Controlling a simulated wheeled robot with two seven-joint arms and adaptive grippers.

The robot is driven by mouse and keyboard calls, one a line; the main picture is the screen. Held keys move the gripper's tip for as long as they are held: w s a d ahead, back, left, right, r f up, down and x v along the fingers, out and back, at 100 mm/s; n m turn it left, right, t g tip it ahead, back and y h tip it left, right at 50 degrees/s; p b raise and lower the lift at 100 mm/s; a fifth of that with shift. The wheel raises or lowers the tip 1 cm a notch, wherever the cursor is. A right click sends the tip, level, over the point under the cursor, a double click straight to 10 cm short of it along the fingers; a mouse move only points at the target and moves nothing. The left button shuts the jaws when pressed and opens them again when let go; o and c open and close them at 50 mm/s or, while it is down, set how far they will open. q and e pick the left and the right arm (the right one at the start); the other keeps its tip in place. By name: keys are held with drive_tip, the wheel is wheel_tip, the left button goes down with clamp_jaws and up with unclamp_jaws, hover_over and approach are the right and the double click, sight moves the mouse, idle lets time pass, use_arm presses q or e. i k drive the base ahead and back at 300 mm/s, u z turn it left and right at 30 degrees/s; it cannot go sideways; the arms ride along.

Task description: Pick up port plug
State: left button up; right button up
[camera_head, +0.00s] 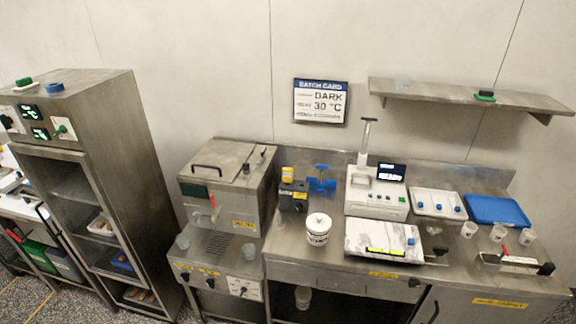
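I cannot tell for sure which item is the port plug. Small plug-like pieces in view are a green-topped piece (484,96) on the wall shelf, and a green piece (23,82) and a blue round piece (54,87) on top of the tall steel cabinet at the left. A small blue piece (411,241) sits at the right edge of the white-topped unit on the bench. Neither of my grippers shows in the head view.
A steel tank (222,180) stands left of the bench. The bench holds a blue valve-shaped piece (321,181), a white tub (318,229), a white instrument (376,193), a white tray (438,204), a blue tray (497,210) and several cups. The wall shelf (430,92) is mostly clear.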

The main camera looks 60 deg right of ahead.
sight(246, 167)
drive_tip(key=z, duration=1.7)
